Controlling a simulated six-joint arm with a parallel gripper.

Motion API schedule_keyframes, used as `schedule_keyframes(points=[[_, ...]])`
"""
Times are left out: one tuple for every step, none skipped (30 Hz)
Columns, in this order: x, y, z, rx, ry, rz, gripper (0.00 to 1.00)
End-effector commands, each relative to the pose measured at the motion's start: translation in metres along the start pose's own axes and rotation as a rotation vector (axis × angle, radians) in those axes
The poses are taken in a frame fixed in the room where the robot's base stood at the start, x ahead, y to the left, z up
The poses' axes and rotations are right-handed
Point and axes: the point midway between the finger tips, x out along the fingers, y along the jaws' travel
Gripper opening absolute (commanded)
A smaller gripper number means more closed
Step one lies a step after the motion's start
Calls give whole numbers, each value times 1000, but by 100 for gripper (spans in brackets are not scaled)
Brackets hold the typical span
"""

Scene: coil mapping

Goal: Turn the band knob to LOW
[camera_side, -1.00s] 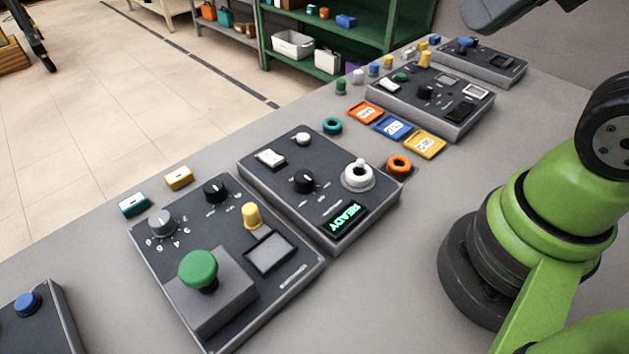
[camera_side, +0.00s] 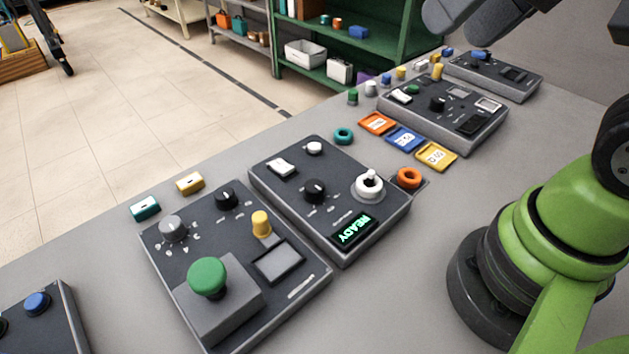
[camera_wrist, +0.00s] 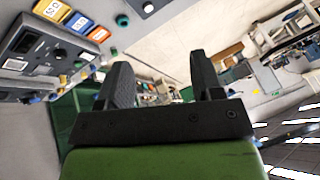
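Several knobs could be the band knob; the lettering is too small to read. A black knob (camera_side: 314,190) with a white pointer line sits on the middle panel (camera_side: 290,160), left of a white-ringed control (camera_side: 369,187). The left panel has a black knob (camera_side: 227,197) and a grey knob (camera_side: 173,229) with marks around it. The back panel has another black knob (camera_side: 438,104). My gripper (camera_wrist: 162,62) shows in the wrist view with its two black fingers apart and nothing between them. It touches no knob there. Dark parts of my arm show at the side view's top right.
A green mushroom button (camera_side: 207,278) and a yellow knob (camera_side: 261,224) stand up from the left panel. The middle panel's display (camera_side: 354,229) reads READY. Orange, blue and yellow tags (camera_side: 436,156) and an orange ring (camera_side: 409,178) lie nearby. The bench (camera_side: 400,300) is bare in front.

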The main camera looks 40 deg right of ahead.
Motion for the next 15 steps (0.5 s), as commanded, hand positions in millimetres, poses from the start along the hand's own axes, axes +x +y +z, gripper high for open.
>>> schedule_keyframes(points=[[12, -5, -9, -19, -49, 19, 60], [19, -8, -14, -30, -72, 29, 60], [29, -11, -20, -46, -103, 44, 60], [37, -14, -24, -58, -125, 55, 60], [45, -16, -27, -69, -148, 65, 60], [57, -20, -31, -87, -178, 80, 60], [67, -22, -34, -100, -201, 92, 60], [77, -25, -36, -113, -224, 103, 60], [91, -28, -38, -131, -253, 118, 60], [102, -30, -39, -145, -275, 130, 60], [113, -33, -39, -159, -297, 140, 60], [128, -35, -39, -177, -325, 155, 60], [139, -37, -38, -192, -345, 166, 60], [150, -38, -36, -206, -365, 177, 60], [163, -39, -34, -222, -389, 190, 60]])
